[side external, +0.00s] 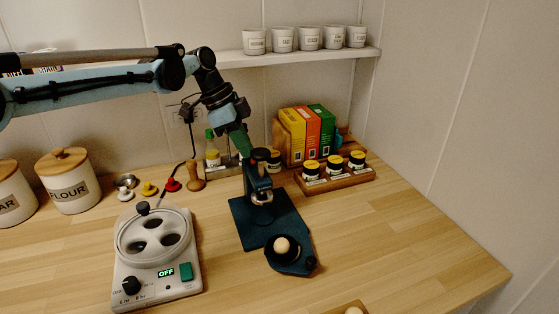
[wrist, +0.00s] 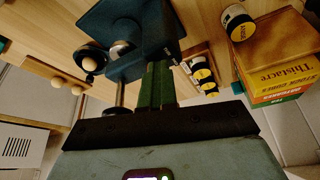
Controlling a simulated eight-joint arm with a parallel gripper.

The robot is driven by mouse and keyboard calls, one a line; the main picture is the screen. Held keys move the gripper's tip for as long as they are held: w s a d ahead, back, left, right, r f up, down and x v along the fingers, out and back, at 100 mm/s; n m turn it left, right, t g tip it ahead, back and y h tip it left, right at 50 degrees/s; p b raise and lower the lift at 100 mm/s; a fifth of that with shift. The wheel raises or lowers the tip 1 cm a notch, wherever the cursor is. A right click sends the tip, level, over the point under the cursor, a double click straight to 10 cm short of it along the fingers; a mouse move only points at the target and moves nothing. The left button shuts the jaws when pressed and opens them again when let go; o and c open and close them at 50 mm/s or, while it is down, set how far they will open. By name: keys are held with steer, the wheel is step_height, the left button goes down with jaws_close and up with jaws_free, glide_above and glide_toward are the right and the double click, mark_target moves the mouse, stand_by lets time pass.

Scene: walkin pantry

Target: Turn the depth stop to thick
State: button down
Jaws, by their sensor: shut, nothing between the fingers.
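The dark teal press (side external: 258,178) stands on a flat teal base (side external: 262,232), with a round metal part (side external: 262,197) below its head. In the wrist view its base (wrist: 110,18) is at the top, and small pale marks show near the fingertips, too small to read. I cannot tell for sure which part is the depth stop. A pale egg (side external: 282,244) sits in a dark cup (side external: 269,253), with a small black knob (side external: 310,263) beside it. My gripper (side external: 243,150) has green fingers, shut and empty, close beside the press head. They also show in the wrist view (wrist: 158,66); contact is unclear.
A white egg cooker (side external: 187,284) reading OFF stands at the left. Behind the press are a bottle (side external: 212,155), a wooden rack with black jars (side external: 335,183) and coloured boxes (side external: 312,135). A shelf (side external: 300,58) runs above.

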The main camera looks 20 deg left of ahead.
steer(key=shift+d, duration=0.1)
stand_by(0.3)
steer(key=shift+s+d, duration=0.45)
steer(key=shift+s, duration=0.25)
steer(key=shift+s+a, duration=0.2)
steer(key=shift+a, duration=0.25)
steer(key=s+a+r+n, duration=0.1)
steer(key=s+a+r, duration=0.2)
steer(key=a+r, duration=0.5)
steer(key=w+d+f, duration=0.1)
steer(key=d+f, duration=0.1)
steer(key=w+d+f, duration=0.1)
steer(key=d+f, duration=0.1)
steer(key=f, duration=0.1)
steer(key=w+d+f, duration=0.1)
steer(key=d+f, duration=0.1)
steer(key=f, duration=0.1)
steer(key=shift+w, duration=0.1)
steer(key=shift+w+d, duration=0.35)
steer(key=shift+d, duration=0.3)
